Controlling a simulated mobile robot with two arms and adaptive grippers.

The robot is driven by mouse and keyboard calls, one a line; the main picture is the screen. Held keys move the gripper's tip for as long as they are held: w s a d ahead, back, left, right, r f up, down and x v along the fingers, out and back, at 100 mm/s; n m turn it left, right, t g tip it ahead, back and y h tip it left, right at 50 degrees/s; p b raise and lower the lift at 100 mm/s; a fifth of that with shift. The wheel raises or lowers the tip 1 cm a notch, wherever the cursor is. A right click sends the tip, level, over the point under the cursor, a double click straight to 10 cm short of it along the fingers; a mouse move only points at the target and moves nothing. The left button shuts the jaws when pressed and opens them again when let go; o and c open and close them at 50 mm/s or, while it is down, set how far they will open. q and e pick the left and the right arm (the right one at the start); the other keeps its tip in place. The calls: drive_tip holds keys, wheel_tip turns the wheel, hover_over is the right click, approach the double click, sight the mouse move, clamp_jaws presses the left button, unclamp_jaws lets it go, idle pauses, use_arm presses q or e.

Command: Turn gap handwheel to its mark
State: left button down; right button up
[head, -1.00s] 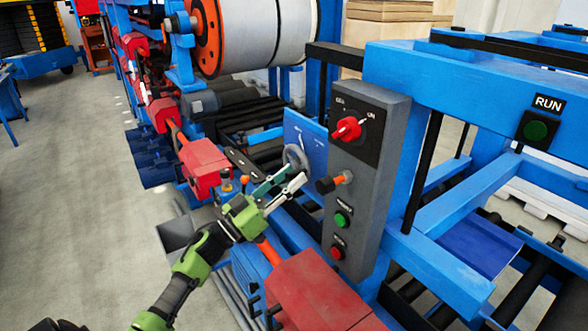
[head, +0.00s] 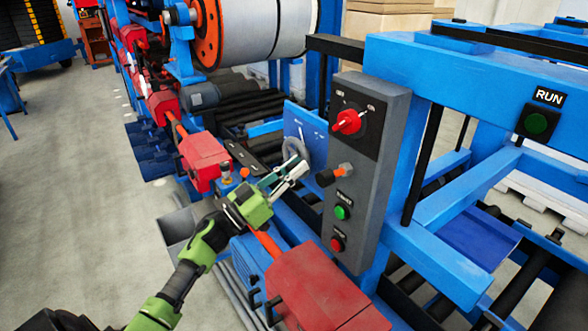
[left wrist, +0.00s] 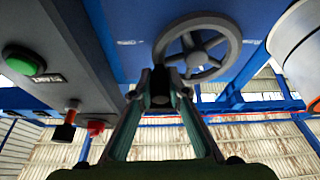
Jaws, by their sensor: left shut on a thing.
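The gap handwheel (head: 294,147) is a grey spoked wheel in front of a blue plate (head: 313,130) with small white marks. In the left wrist view the handwheel (left wrist: 222,52) is large, at top centre. My left gripper (head: 299,168) reaches it from the lower left, just below the rim in the head view. In the left wrist view the fingertips (left wrist: 160,86) close around a dark round part at the wheel's lower-left rim. The fingers hide part of the wheel in the head view. The plate's marks are too small to read. My right gripper is not in view.
Right of the wheel stands a grey control box with a red selector (head: 347,122), an orange-and-black knob (head: 334,175), a green button (head: 342,212) and a red button (head: 337,243). Red housings (head: 325,290) lie below. A big roll (head: 255,30) is behind. Open floor is left.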

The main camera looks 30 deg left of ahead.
use_arm(q)
drive_tip(key=shift+f+m+h+b, duration=0.4)
drive_tip(key=shift+f+m+b, duration=0.15)
drive_tip(key=shift+m, duration=0.25)
drive_tip(key=w+a+f+m+g+h+b, duration=0.1)
drive_tip(key=a+f+m+g+b, duration=0.1)
drive_tip(key=m+g+b, duration=0.2)
drive_tip(key=w+a+f+m+g+h+b, duration=0.1)
drive_tip(key=a+f+m+g+b, duration=0.2)
drive_tip(key=m+b, duration=0.8)
drive_tip(key=shift+w+a+m+g, duration=0.25)
drive_tip(key=shift+m+g, duration=0.75)
drive_tip(key=shift+m, duration=4.3)
drive_tip(key=shift+s+a, duration=0.1)
drive_tip(key=c, duration=2)
unclamp_jaws()
drive_tip(key=shift+a, duration=0.1)
drive_tip(key=shift+o, duration=0.2)
